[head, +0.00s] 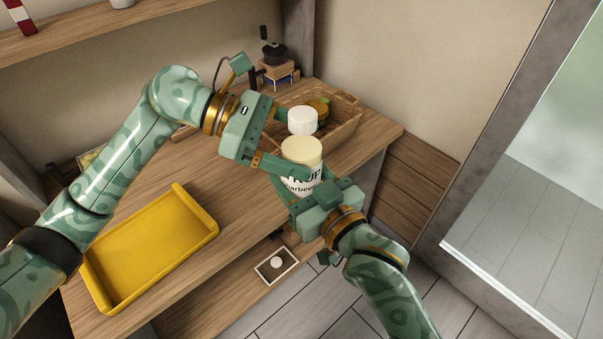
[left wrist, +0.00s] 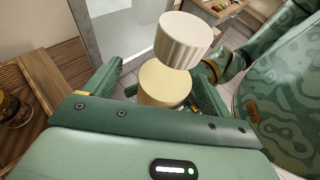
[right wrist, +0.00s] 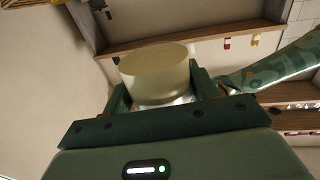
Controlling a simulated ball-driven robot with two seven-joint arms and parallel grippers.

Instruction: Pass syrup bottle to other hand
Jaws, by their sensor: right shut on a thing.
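The syrup bottle (head: 302,160) has a cream body, a lettered white label and a white ribbed cap. It is held in the air over the front right of the table. My right gripper (head: 297,186) is shut on its lower part; the right wrist view shows the bottle's tan base (right wrist: 155,75) between the fingers. My left gripper (head: 281,143) is open, with its fingers on either side of the upper bottle. In the left wrist view the cap (left wrist: 183,40) and body (left wrist: 163,84) sit between the spread fingers, with gaps beside them.
A wicker basket (head: 347,133) with a jar (head: 319,107) stands behind the bottle. A yellow tray (head: 205,226) lies at the front left. A coffee grinder (head: 278,70) stands at the back. A small framed box (head: 291,270) sits lower down. The wood between tray and basket is mostly clear.

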